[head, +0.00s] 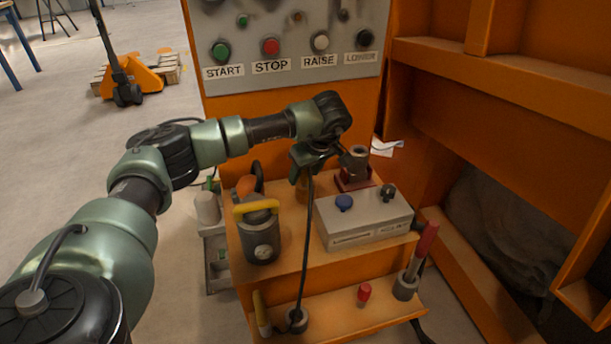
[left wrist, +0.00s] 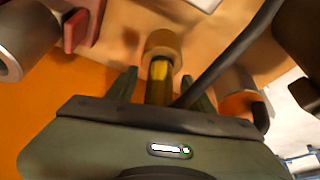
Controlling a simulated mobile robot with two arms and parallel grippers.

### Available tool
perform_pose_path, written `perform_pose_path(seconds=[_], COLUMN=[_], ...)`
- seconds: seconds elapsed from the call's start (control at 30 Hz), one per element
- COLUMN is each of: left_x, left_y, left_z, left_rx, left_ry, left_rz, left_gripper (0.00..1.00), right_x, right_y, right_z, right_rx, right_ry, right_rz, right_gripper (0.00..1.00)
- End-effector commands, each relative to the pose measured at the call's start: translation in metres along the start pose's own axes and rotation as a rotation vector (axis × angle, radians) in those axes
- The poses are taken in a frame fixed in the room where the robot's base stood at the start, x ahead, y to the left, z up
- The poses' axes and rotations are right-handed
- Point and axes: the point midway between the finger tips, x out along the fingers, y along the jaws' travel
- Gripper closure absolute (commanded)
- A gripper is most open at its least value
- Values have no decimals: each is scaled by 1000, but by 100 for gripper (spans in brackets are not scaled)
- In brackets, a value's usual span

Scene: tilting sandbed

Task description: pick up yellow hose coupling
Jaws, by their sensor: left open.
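The yellow hose coupling (left wrist: 160,78) shows in the left wrist view as a brass-yellow cylinder with a wider, tan far end. It lies between the two fingers of my left gripper (left wrist: 161,88), with a visible gap on each side. In the head view my left gripper (head: 306,168) is over the back of the orange bench, pointing down. A brownish part of the coupling (head: 303,193) shows just below it, partly hidden by the gripper and a black cable. My left gripper is open. My right gripper is not in view.
A black cable (head: 305,255) hangs beside the coupling. The button panel (head: 290,45) stands behind.

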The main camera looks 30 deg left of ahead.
Motion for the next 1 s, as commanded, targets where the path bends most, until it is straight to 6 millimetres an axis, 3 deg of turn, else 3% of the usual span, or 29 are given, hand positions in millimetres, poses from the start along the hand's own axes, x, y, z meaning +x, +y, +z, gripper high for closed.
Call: perform_pose_path(seconds=[0.07,0.27,0.67,0.83,1.0], left_x=[0,0,-5,-22,-52], left_y=[0,0,0,1,1], left_z=[0,0,-2,-9,-22], left_rx=[0,0,-1,-1,-1], left_ry=[0,0,1,2,2], left_rz=[0,0,1,4,5], left_gripper=[48,100,100,100,100], right_x=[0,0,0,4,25], right_y=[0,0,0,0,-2], right_z=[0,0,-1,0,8], right_rx=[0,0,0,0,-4], right_ry=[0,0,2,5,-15], right_rz=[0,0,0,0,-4], right_gripper=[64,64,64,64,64])
